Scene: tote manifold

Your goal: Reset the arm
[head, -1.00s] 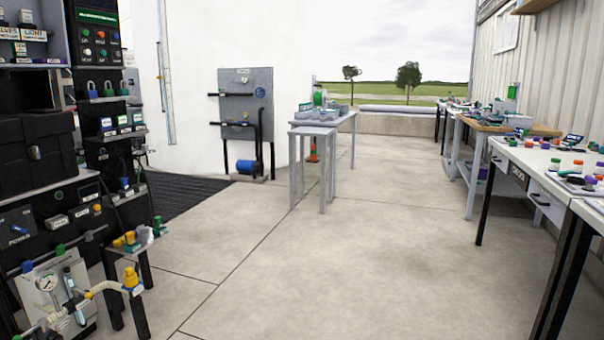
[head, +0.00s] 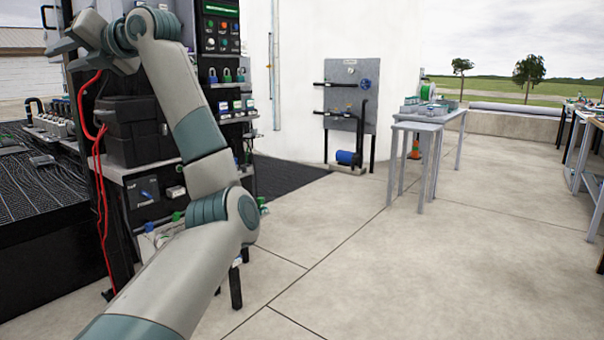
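My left arm (head: 205,150) rises from the bottom left of the head view and bends at the top left. My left gripper (head: 58,34) is at its end, raised in front of the black equipment rack. My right arm and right gripper are out of view.
The black rack with a black case (head: 135,130) and red cables (head: 100,180) stands behind my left arm. A grey panel with pipes (head: 350,95) stands by the white wall. A small grey table (head: 418,128) is beyond. Open concrete floor (head: 440,260) lies to the right.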

